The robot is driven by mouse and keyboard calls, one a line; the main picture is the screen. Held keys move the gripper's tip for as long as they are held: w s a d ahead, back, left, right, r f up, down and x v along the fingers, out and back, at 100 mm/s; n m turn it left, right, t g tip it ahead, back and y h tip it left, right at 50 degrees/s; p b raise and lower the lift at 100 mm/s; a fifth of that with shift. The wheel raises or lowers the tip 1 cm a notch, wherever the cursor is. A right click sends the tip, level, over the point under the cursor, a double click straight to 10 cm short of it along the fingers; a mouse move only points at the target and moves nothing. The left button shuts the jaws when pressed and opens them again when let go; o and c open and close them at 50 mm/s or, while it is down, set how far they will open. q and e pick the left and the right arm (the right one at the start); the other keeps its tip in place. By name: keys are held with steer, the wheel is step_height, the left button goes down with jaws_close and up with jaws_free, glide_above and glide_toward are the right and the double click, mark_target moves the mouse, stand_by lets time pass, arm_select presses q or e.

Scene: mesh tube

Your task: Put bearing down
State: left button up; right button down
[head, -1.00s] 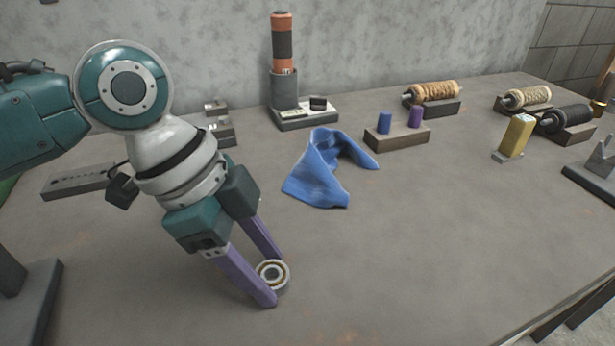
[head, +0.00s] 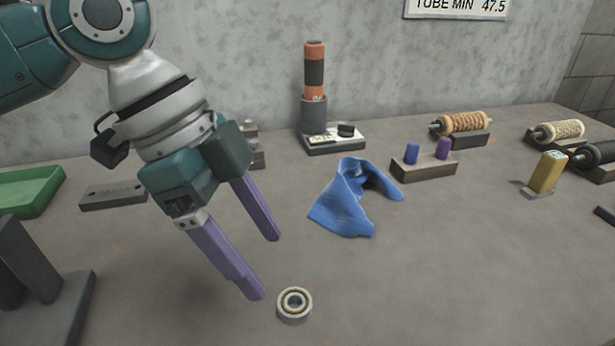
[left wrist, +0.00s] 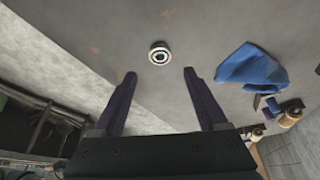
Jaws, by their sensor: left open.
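The bearing (head: 294,305) is a small metal ring with a dark centre and lies flat on the grey tabletop (head: 450,270). My left gripper (head: 261,267), with two purple fingers, is open and empty. Its fingertips are up and to the left of the bearing in the head view, apart from it. In the left wrist view the bearing (left wrist: 159,53) lies beyond the gap between the spread fingertips (left wrist: 160,74). My right gripper is not in view.
A crumpled blue cloth (head: 352,200) lies behind the bearing. A block with blue and purple plugs (head: 425,170), an orange-black tube on a stand (head: 314,85), and rollers (head: 462,123) stand further back. A green tray (head: 28,190) is at left. The table right of the bearing is clear.

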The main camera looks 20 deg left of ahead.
arm_select(q)
steer(key=s+d+f+n, duration=0.1)
steer(key=s+d+f, duration=0.1)
steer(key=s, duration=0.1)
steer(key=s+d+f+n, duration=0.1)
steer(key=s, duration=0.1)
steer(key=shift+d+n+t, duration=0.3)
steer(key=shift+d, duration=0.05)
steer(key=shift+s+d+f+n+t, duration=0.1)
steer(key=shift+s+f+n+t, duration=0.1)
steer(key=shift+s+n, duration=0.35)
steer(key=shift+s+d+f+n+t, duration=0.1)
steer(key=shift+s+f+n+t, duration=0.1)
steer(key=shift+s+n, duration=0.3)
steer(key=s+a+n, duration=0.1)
steer(key=s+a+n+y, duration=0.1)
steer(key=s+n, duration=0.1)
steer(key=s+a+n+t, duration=0.1)
steer(key=n, duration=0.1)
steer(key=shift+s+a+f+y, duration=0.15)
steer(key=shift+f+y, duration=0.15)
steer(key=shift+y, duration=0.1)
steer(key=s+a+n+y, duration=0.1)
steer(key=s+a+n, duration=0.1)
steer(key=s+a+n+y, duration=0.1)
steer(key=s+a+n, duration=0.1)
steer(key=a, duration=0.1)
steer(key=shift+s+a+r, duration=0.15)
steer(key=shift+a, duration=0.05)
